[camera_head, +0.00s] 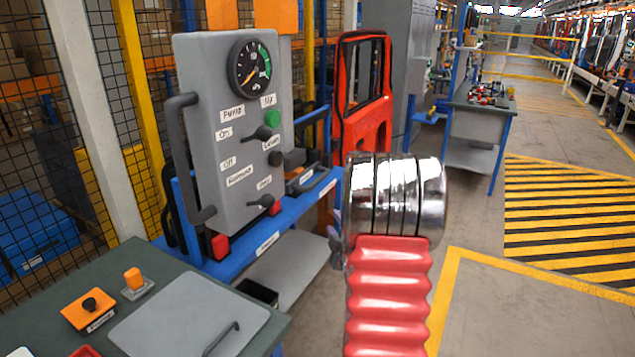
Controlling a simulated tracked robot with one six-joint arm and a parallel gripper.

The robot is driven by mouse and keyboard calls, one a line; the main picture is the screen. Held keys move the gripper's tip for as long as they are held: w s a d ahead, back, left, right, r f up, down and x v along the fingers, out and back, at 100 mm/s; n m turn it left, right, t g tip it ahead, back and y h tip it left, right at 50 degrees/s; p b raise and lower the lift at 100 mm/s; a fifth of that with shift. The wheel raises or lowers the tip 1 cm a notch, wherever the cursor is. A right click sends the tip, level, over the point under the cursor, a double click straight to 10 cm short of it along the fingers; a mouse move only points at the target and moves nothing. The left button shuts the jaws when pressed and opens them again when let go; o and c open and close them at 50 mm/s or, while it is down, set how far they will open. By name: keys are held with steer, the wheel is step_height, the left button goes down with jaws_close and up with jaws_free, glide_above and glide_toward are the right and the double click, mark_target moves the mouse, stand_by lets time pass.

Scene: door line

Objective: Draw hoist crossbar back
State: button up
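A grey control panel (215,85) stands upright on a blue frame left of centre. It has a round dial gauge (250,69), a green button (272,118) and a tall dark grey bar handle (186,160) on its left edge. Black levers sit at its upper middle (262,133), right edge (287,158) and lower right (262,202). Some labels are too small to read, so I cannot tell which part is the hoist crossbar. My arm, red and chrome, rises right of the panel. Only slim grey-purple parts of my gripper (336,246) show at its left; the rest is hidden.
A dark green table (130,262) at lower left holds a grey lidded plate (190,318), an orange switch box (89,309) and a small orange button (134,278). A red frame (362,130) stands behind. Floor on the right is open, with yellow-black stripes (570,220).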

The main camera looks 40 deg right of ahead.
mark_target(318, 181)
step_height(318, 181, up, 6)
steer(key=w+n+t, duration=0.1)
steer(key=n+t, duration=0.2)
steer(key=shift+a+h, duration=0.3)
steer(key=shift+a, duration=0.15)
steer(key=shift+w, duration=0.15)
steer(key=x, duration=1.3)
steer(key=shift+w+d, duration=0.2)
steer(key=shift+w, duration=0.05)
steer(key=shift+c, duration=0.2)
jaws_close()
